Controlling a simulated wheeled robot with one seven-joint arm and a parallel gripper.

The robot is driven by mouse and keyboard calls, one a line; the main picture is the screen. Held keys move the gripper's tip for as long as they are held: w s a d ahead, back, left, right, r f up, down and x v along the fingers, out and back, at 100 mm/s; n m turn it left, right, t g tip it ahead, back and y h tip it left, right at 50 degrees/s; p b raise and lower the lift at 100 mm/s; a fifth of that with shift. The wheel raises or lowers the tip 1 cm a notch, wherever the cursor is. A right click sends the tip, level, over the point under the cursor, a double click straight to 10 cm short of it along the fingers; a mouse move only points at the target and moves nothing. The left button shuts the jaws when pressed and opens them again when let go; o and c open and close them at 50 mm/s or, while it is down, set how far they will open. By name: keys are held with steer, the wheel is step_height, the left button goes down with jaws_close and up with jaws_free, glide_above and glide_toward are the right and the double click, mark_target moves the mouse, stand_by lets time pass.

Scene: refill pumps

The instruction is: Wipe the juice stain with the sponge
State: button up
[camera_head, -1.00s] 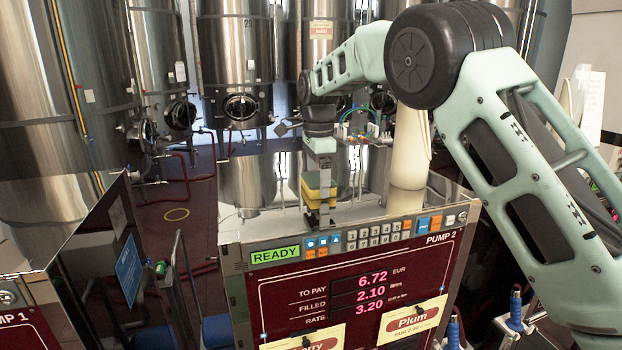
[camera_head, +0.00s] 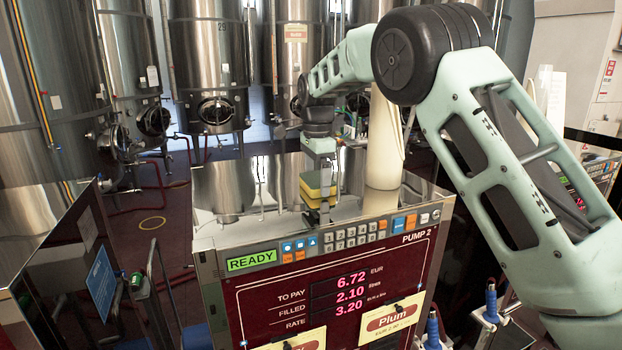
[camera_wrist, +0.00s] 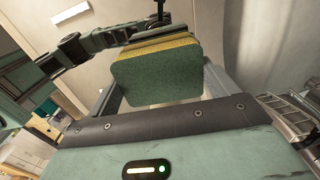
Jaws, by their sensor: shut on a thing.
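The sponge (camera_head: 309,188), yellow and green, is in my gripper (camera_head: 322,168) over the shiny metal top of Pump 2 (camera_head: 265,222). My gripper points down and is shut on the sponge. A reflection shows right below the sponge; I cannot tell whether it touches the top. In the wrist view the sponge (camera_wrist: 155,75) shows its green face between the fingers. I cannot make out the juice stain for certain among the reflections on the top.
A tall cream bottle-like object (camera_head: 384,150) stands on the pump top right of my gripper. Pump 2's panel (camera_head: 340,290) faces me with labels Plum and another, partly hidden. Another dark cabinet (camera_head: 75,255) stands at left. Steel tanks (camera_head: 215,60) line the back.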

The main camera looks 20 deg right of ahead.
mark_target(284, 195)
steer(key=shift+a, duration=0.15)
steer(key=shift+a+r, duration=0.1)
steer(key=shift+a, duration=1.9)
steer(key=shift+a+f, duration=0.2)
steer(key=shift+a, duration=1.8)
steer(key=shift+r, duration=0.1)
steer(key=shift+r, duration=2.95)
steer(key=shift+r, duration=0.1)
steer(key=shift+r, duration=1.4)
